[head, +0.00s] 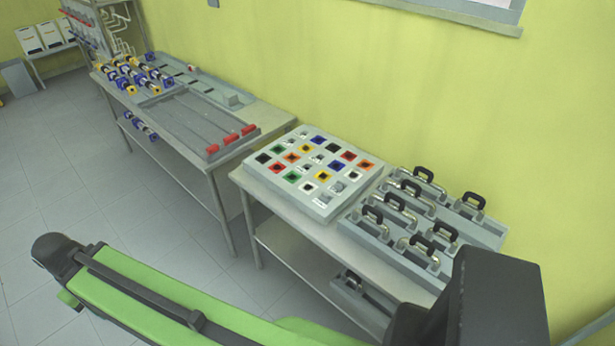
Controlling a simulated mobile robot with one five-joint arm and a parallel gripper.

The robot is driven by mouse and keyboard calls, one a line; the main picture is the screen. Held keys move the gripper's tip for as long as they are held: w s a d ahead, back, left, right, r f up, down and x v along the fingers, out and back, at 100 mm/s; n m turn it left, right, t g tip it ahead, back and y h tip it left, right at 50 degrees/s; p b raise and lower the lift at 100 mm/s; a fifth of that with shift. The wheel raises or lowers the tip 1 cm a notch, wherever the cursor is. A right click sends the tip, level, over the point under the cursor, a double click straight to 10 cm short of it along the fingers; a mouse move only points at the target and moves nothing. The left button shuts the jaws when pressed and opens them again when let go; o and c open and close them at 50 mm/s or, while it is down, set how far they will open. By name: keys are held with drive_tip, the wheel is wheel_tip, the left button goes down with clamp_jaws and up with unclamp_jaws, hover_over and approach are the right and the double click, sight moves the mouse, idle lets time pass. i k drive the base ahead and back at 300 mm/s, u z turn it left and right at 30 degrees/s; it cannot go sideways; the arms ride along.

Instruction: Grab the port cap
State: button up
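I cannot tell for sure which item is the port cap. A light grey board (250,164) on the near table holds several small square pieces in red, green, orange, black and white, set in rows. To its right, a grey tray (482,228) holds several metal pieces with black loop handles (473,200). My gripper's fingers do not show.
The near metal table (285,204) stands against the yellow-green wall, with another handled piece on its lower shelf. A farther table (223,163) carries blue-and-yellow fittings (128,72) and red-ended rods (222,138). The tiled floor (165,225) before the tables is clear.

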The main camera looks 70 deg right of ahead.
sight(340, 186)
drive_tip(key=z, duration=0.6)
drive_tip(key=i, duration=1.3)
drive_tip(key=z, duration=1.1)
drive_tip(key=i, duration=0.25)
drive_tip(key=z, duration=0.2)
